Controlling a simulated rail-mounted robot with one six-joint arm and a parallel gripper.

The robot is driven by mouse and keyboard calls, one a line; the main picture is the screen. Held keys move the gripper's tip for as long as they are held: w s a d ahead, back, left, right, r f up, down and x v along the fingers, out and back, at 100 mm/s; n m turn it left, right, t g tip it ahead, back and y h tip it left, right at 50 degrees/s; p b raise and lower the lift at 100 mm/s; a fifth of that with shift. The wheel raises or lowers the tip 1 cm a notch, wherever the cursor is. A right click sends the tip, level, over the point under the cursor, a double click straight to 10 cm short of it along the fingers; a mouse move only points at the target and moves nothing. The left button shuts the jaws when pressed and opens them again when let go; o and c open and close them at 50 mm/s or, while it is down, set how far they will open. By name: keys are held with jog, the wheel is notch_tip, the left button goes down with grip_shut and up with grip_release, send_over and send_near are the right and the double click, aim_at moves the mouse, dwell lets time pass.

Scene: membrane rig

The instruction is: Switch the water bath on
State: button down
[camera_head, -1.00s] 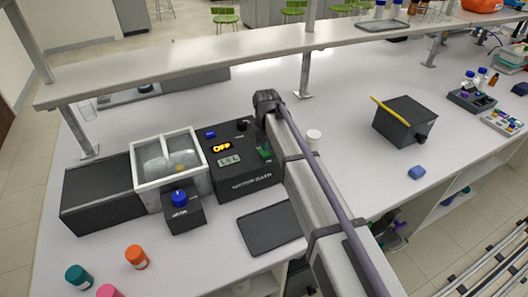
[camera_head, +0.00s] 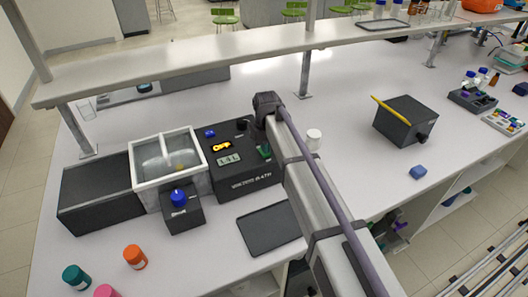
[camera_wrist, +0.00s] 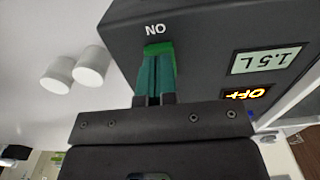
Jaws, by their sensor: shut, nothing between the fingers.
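The water bath is a dark box with a control panel (camera_head: 236,175), in the middle left of the head view, beside a glass-lidded basin (camera_head: 168,158). Its orange status display (camera_wrist: 247,93) reads OFF, upside down in the wrist view. A bright green patch, seemingly the button (camera_wrist: 159,47), sits under the ON label (camera_wrist: 155,30). My gripper (camera_wrist: 157,62) is shut and empty, its dark green fingers reaching to this patch and partly covering it. I cannot tell whether they touch it. My arm hides the panel's right side in the head view.
A blue-knobbed box (camera_head: 182,210) stands before the basin. A black tray (camera_head: 269,228) lies in front of the bath. A white jar (camera_head: 313,138) stands right of my arm. A shelf (camera_head: 240,62) on posts runs behind. Bench to the right is partly clear.

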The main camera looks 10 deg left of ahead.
jog(key=shift+f+b, duration=0.55)
jog(key=shift+f, duration=0.1)
notch_tip(320, 180, up, 7)
jog(key=p, duration=0.7)
jog(key=shift+r, duration=0.15)
jog(key=s+d+f+m+b, duration=0.2)
jog(key=s+d, duration=0.5)
jog(key=d, duration=0.4)
jog(key=s+d+f+m+b, duration=0.3)
jog(key=s+d, duration=0.4)
jog(key=d, duration=0.4)
jog(key=s+d+f+m+b, duration=0.2)
jog(key=s+d+f+b, duration=0.1)
jog(key=s+d, duration=0.5)
jog(key=d, duration=0.3)
jog(key=shift+f+m, duration=0.3)
jog(key=shift+f, duration=0.1)
